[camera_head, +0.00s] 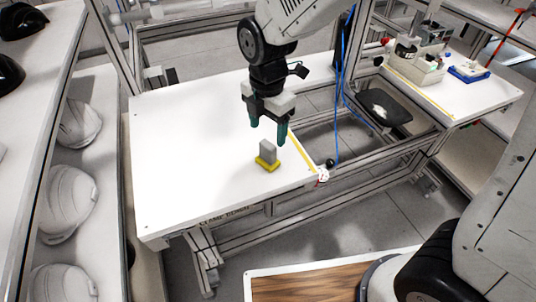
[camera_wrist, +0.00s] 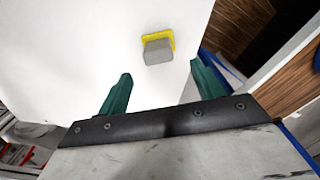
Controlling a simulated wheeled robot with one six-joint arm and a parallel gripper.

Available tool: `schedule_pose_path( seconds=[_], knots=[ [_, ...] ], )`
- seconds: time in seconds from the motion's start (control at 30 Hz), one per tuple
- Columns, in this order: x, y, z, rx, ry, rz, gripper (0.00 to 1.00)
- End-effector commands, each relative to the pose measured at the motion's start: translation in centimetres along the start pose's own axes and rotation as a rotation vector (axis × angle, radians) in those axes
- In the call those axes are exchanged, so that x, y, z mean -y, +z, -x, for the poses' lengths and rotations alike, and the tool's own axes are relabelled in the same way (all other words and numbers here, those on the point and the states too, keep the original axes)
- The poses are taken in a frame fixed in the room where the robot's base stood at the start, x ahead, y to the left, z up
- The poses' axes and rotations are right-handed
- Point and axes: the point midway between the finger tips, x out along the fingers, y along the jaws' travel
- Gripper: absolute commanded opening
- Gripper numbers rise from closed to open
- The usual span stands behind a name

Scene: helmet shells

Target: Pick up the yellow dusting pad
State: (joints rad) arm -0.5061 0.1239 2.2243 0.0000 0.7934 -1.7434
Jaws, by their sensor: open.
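The yellow dusting pad (camera_head: 267,163) lies on the white tabletop (camera_head: 190,150), near the front right corner of the table. A grey block-shaped handle (camera_head: 268,151) stands on top of it. In the wrist view the pad's yellow edge (camera_wrist: 157,40) shows around the grey block (camera_wrist: 158,52), ahead of my fingers. My gripper (camera_head: 268,138) has two green fingers, spread apart and empty, above the table and close to the pad. In the wrist view my gripper's fingertips (camera_wrist: 160,68) point toward the pad, with a gap between them. Nothing hides the pad.
A yellow strip (camera_head: 301,153) runs along the table's right edge. Blue cables (camera_head: 340,90) hang right of the table. White helmet shells (camera_head: 66,198) sit on shelves at left. A second table (camera_head: 455,95) with a grey bin stands back right. The tabletop left of the pad is clear.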

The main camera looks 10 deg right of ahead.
Motion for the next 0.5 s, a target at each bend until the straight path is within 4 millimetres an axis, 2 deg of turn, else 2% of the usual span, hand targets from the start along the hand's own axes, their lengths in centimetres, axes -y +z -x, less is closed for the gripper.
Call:
schedule_pose_path(
  seconds=[0.4,0.5],
  knots=[
    [-0.2,0.3,-5.6,-0.001,-0.004,-0.005,0.67],
    [-0.2,0.3,-6.4,0.000,-0.002,-0.005,0.67]
  ],
)
